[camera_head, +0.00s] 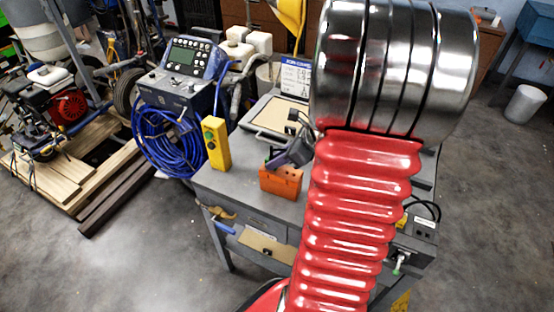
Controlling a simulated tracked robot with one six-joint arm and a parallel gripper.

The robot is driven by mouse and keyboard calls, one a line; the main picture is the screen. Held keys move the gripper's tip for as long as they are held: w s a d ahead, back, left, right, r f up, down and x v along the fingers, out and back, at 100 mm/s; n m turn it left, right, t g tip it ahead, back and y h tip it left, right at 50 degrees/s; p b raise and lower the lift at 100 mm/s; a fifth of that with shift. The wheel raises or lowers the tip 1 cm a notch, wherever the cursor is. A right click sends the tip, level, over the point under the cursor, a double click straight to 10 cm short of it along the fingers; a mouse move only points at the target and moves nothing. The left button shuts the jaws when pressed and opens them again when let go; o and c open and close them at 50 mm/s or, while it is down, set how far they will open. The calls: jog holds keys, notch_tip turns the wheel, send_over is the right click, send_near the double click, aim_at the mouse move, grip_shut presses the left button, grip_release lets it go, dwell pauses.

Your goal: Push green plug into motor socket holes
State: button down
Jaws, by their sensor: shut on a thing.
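A small green piece (396,271) with a pale stem shows low on the right side of the workbench, just right of my red arm. It may be the green plug, but it is too small to tell. It sits at a dark grey box (411,246), below a black unit with pale sockets (425,225) and a looped black cable. I cannot make out the motor socket holes. My red ribbed arm and its silver metal end cover the middle and right of the bench. My gripper cannot be made out and seems hidden behind the arm.
A striper console with a coiled blue hose (165,140) stands left. Floor is open at the right, near a white bin (524,104).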

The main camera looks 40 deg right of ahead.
jog(key=shift+r, duration=0.75)
dwell(0.6)
jog(key=shift+r, duration=1.65)
jog(key=w+a, duration=0.6)
jog(key=a, duration=0.3)
jog(key=w+a+f, duration=0.1)
jog(key=w+a, duration=0.5)
jog(key=a, duration=0.3)
jog(key=w+a+m, duration=0.1)
jog(key=w+a, duration=0.5)
jog(key=a, duration=0.3)
jog(key=shift+w+a+f+h, duration=0.25)
jog(key=shift+a+h, duration=0.05)
jog(key=shift+a, duration=0.1)
jog(key=shift+s, duration=0.1)
